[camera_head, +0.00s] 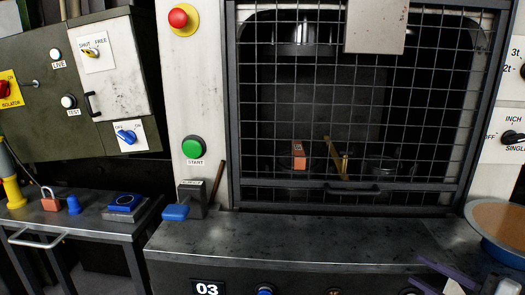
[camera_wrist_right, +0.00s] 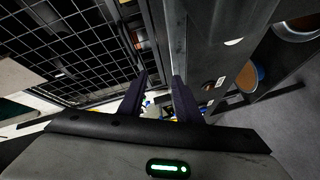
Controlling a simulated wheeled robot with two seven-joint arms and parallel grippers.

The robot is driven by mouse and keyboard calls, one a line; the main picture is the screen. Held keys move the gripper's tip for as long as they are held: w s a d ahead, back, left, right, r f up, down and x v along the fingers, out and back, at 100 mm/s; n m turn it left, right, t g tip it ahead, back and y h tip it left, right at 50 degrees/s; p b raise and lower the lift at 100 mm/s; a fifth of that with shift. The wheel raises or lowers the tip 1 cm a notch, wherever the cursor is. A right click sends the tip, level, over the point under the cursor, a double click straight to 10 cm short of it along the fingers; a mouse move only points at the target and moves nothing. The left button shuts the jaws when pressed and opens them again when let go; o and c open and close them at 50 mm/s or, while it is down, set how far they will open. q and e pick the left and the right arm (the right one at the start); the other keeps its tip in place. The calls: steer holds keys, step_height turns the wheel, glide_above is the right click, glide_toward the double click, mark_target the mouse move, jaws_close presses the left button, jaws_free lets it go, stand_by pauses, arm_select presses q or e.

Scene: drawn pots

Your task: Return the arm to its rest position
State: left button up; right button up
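My right gripper (camera_head: 417,268) shows at the bottom right of the head view, over the front of the grey press table (camera_head: 330,238). Its two dark purple fingers point left and are apart. In the right wrist view the same gripper (camera_wrist_right: 160,77) has a clear gap between its fingers and holds nothing. The mesh guard (camera_wrist_right: 75,45) fills the left of that view, apart from the fingers. Most of my right arm is outside the head view. My left gripper is not in view.
The mesh guard (camera_head: 350,110) covers the press opening, with an orange block (camera_head: 298,155) behind it. A round pan with an orange-brown inside (camera_head: 500,220) stands at the right edge. A side bench (camera_head: 90,225) at left holds a padlock (camera_head: 50,200) and a blue pad (camera_head: 125,201).

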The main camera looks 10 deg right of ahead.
steer(key=s+a+f+m+g+h, duration=0.1)
steer(key=s+a+f+m+h, duration=0.3)
steer(key=f, duration=0.5)
steer(key=s+a+f+m+g+h, duration=0.1)
steer(key=s+a+f+m, duration=0.1)
steer(key=s+f+m, duration=0.5)
steer(key=s+a+f+m+g, duration=0.2)
steer(key=a+f, duration=0.4)
steer(key=a, duration=0.4)
steer(key=s+a+f+m+g+y, duration=0.1)
steer(key=s+a+f+m+g, duration=0.1)
steer(key=s+a+f, duration=0.3)
steer(key=a+f+g, duration=0.1)
steer(key=a, duration=0.3)
steer(key=shift+s+a+f, duration=0.2)
steer(key=shift+a+f, duration=0.05)
steer(key=shift+a, duration=0.1)
steer(key=shift+d, duration=0.15)
